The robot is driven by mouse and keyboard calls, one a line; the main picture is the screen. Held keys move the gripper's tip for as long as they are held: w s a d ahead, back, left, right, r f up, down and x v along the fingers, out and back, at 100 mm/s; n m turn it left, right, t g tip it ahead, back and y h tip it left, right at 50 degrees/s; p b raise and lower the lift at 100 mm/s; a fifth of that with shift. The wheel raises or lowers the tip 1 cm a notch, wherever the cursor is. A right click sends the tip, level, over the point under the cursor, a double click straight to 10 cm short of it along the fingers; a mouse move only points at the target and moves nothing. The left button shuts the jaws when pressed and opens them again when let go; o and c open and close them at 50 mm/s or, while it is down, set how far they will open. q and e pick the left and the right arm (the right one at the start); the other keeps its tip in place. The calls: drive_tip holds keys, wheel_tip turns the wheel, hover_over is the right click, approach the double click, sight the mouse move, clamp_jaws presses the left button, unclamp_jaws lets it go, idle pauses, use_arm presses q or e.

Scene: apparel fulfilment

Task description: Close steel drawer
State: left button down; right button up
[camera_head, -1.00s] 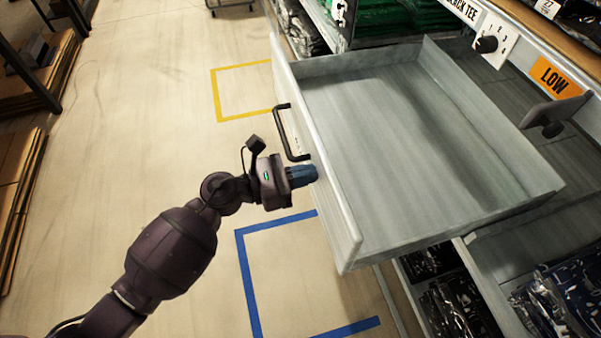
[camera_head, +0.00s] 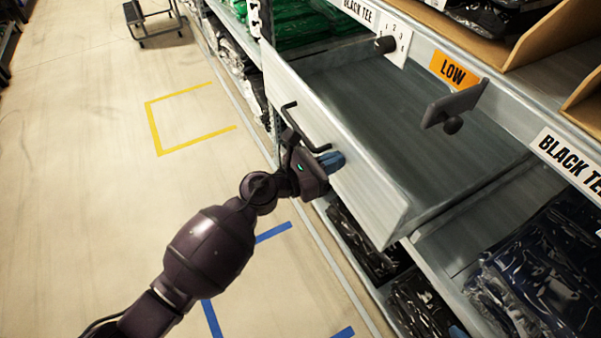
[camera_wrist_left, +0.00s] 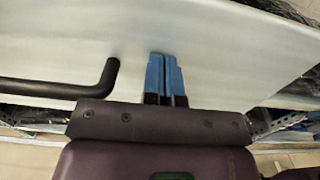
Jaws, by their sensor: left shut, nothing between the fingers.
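The steel drawer (camera_head: 375,185) is partly out of the shelf unit, and its empty inside shows. Its front panel faces left, with a black bar handle (camera_head: 291,118) on it. My left gripper (camera_head: 338,162) is shut and empty, with its blue fingertips at the outer face of the front panel, beside the handle. In the left wrist view the shut blue fingers (camera_wrist_left: 165,75) lie against or very near the pale drawer front (camera_wrist_left: 215,50). The handle (camera_wrist_left: 60,88) is to their left and not between them. Exact contact cannot be told. My right gripper is out of view.
Bagged dark garments (camera_head: 540,275) lie on the shelf at the lower right. Green garments (camera_head: 305,22) are on the shelf beyond. An orange LOW label (camera_head: 453,69) marks the shelf rail. The floor at left is open, with yellow tape (camera_head: 155,130) and a step stool (camera_head: 150,20).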

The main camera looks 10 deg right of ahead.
sight(361, 148)
use_arm(q)
drive_tip(key=x, duration=0.6)
drive_tip(key=shift+d+b, duration=0.3)
drive_tip(key=shift+b, duration=0.1)
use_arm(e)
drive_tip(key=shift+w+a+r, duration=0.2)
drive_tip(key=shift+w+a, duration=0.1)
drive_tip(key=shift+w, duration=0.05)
use_arm(q)
drive_tip(key=shift+w+r, duration=0.1)
drive_tip(key=shift+r, duration=0.2)
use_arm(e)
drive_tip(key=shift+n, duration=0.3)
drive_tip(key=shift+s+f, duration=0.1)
